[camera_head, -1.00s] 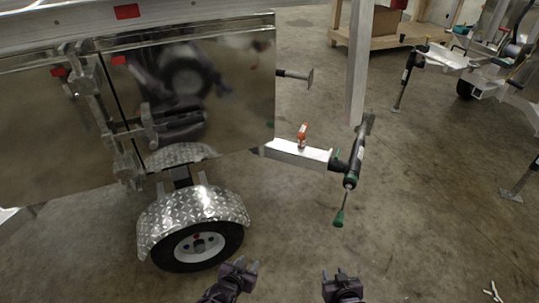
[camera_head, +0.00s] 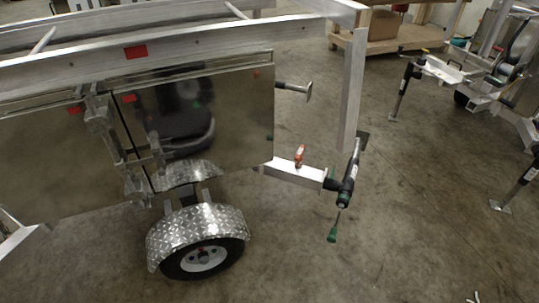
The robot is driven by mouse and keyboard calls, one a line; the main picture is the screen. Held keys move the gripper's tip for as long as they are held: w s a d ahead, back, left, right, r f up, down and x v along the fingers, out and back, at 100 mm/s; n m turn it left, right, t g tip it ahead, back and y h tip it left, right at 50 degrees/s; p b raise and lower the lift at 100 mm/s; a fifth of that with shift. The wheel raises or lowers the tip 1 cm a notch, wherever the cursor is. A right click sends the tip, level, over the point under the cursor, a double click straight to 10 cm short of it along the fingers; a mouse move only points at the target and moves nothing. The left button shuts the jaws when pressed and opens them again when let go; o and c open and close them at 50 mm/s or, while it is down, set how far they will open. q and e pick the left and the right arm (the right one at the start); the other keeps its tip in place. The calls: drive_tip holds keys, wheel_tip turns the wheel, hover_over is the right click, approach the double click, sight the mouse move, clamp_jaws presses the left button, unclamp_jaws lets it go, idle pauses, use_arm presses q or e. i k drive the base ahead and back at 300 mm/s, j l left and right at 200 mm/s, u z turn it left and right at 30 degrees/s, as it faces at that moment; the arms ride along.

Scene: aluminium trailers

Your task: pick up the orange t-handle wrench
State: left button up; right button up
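A small orange object (camera_head: 299,155), which looks like the orange t-handle wrench, stands on the silver trailer beam (camera_head: 292,174). The beam sticks out to the right from the trailer's polished side, left of the black jack. The object is small in view, so its handle shape is hard to make out.
The trailer body (camera_head: 60,155) with its fender (camera_head: 197,232) and wheel (camera_head: 205,258) fills the left. A jack (camera_head: 349,178) with a green-tipped handle (camera_head: 333,234) stands at the beam's end.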

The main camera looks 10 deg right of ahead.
sight(298, 157)
drive_tip(key=i+l+u, duration=0.2)
drive_tip(key=l+u, duration=0.25)
drive_tip(key=l, duration=0.5)
drive_tip(key=l+u, duration=0.45)
drive_tip(key=l, duration=0.45)
